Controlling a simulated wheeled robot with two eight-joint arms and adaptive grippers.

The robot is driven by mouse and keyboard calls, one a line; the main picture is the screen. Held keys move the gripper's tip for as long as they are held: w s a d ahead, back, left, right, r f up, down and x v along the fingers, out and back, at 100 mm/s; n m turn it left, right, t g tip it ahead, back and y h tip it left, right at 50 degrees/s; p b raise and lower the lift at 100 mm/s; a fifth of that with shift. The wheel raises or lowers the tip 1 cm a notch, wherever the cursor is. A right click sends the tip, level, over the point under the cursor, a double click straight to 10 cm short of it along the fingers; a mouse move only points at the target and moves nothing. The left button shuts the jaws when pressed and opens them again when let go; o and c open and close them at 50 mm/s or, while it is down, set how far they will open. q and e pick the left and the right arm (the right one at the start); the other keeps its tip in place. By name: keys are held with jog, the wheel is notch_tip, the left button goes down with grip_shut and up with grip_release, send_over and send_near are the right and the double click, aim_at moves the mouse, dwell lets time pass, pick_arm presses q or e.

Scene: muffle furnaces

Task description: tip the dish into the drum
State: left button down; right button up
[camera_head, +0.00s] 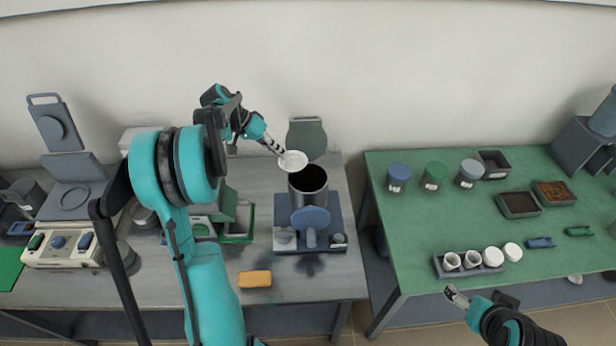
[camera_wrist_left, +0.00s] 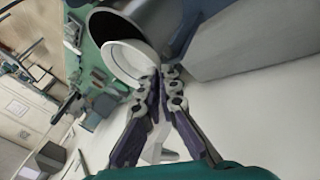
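The white round dish (camera_head: 292,161) is at the mouth of the drum (camera_head: 309,205), over its back left edge. My left gripper (camera_head: 281,152) is shut on the dish's rim. In the left wrist view my left gripper's fingertips (camera_wrist_left: 163,74) pinch the dish (camera_wrist_left: 128,62), which overlaps the dark opening of the drum (camera_wrist_left: 178,22). I cannot tell whether the dish touches the drum or holds anything. The drum stands upright on a blue base. My right gripper (camera_head: 455,296) is low, before the green table; its finger opening is too small to judge.
A yellow-orange block (camera_head: 255,279) lies on the grey bench. The green table (camera_head: 440,220) at right bears lidded jars, dark trays and a rack (camera_head: 468,271) of white cups. A gap separates the tables.

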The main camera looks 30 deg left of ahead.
pick_arm(q)
notch_tip(320, 180, up, 4)
jog(key=shift+r+p, duration=0.2)
jog(key=shift+p, duration=1.05)
jog(key=shift+s+f, duration=0.1)
